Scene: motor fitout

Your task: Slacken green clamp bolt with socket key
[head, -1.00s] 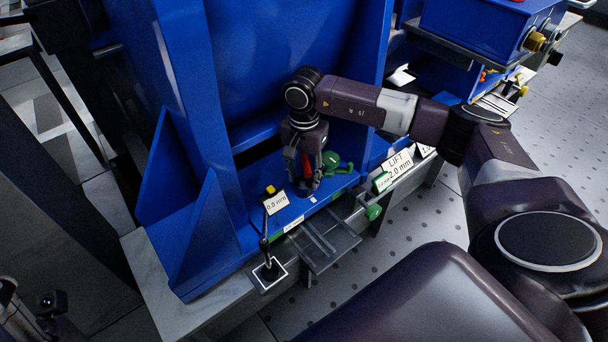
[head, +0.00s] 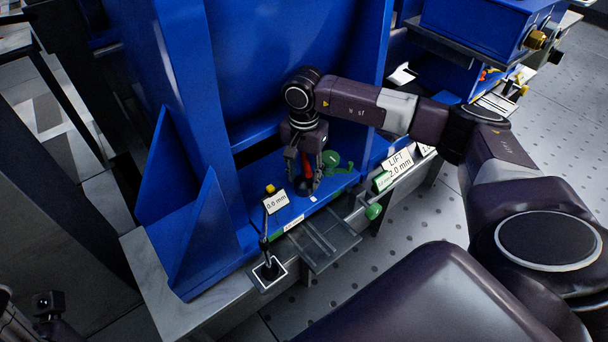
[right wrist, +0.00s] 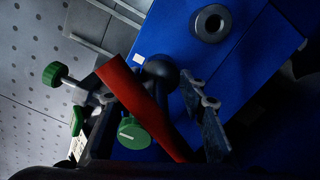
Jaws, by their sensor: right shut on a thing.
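My right gripper (head: 304,174) is shut on the red-handled socket key (head: 307,164), low over the blue foot of the machine. In the right wrist view the key's red bar (right wrist: 136,97) slants between the two fingers, with a dark round end beside it. A green round-headed piece (head: 331,158), apparently the clamp bolt, is just right of the gripper; a green head also shows near the key in the right wrist view (right wrist: 133,133). Whether the socket sits on a bolt is hidden. My left gripper (head: 28,304) shows only partly at the lower left corner; its jaws are unclear.
A "0.0 mm" sign (head: 277,202) and a dial stand (head: 267,268) are left of the gripper. A "LIFT 2.0 mm" sign (head: 398,165) and a green knob (head: 374,211) are to the right. Blue uprights (head: 185,90) rise behind. A grey bracket (head: 325,240) juts out in front.

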